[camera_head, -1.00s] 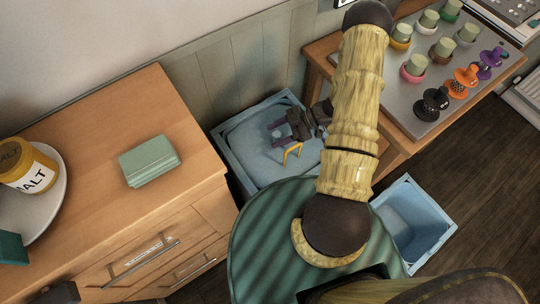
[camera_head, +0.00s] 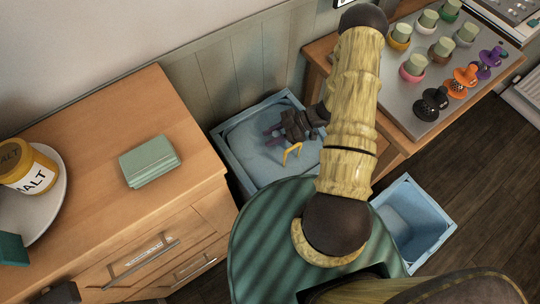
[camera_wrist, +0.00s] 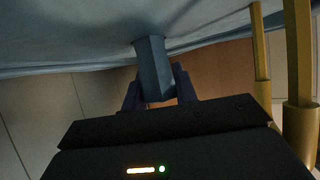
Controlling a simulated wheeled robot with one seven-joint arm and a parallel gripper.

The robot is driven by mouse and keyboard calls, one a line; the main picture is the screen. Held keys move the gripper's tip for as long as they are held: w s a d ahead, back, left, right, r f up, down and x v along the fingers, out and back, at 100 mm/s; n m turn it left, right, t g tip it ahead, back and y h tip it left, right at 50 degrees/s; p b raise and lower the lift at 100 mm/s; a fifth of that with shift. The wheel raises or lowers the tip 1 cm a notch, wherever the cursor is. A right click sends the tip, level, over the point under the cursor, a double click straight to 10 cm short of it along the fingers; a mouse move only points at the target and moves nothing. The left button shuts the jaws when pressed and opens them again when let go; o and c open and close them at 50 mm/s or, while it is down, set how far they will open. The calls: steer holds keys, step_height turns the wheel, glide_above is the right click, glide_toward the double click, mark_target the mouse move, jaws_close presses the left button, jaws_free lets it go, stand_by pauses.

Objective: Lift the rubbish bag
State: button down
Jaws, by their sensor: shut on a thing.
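The rubbish bag (camera_head: 250,153) is a pale blue-grey bulging shape inside a blue bin (camera_head: 231,163) on the floor, between the wooden cabinet and the table. My gripper (camera_head: 273,134) is over the bag with its purple fingers at the bag's top. In the wrist view the bag (camera_wrist: 70,35) spreads along the upper part of the picture. A narrow blue-grey tab of it (camera_wrist: 152,68) sits between my two fingers (camera_wrist: 155,90), which are shut on it. The exact contact is partly hidden in the head view.
A yellow handle-like piece (camera_head: 291,153) stands beside my gripper. The wooden cabinet (camera_head: 110,100) is on the left, holding a green block (camera_head: 149,161). A table (camera_head: 397,127) with several colourful items and a second blue bin (camera_head: 413,219) are on the right.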

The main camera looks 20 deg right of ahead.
steer(key=shift+r, duration=0.15)
step_height(320, 180, up, 7)
steer(key=p, duration=0.6)
stand_by(0.9)
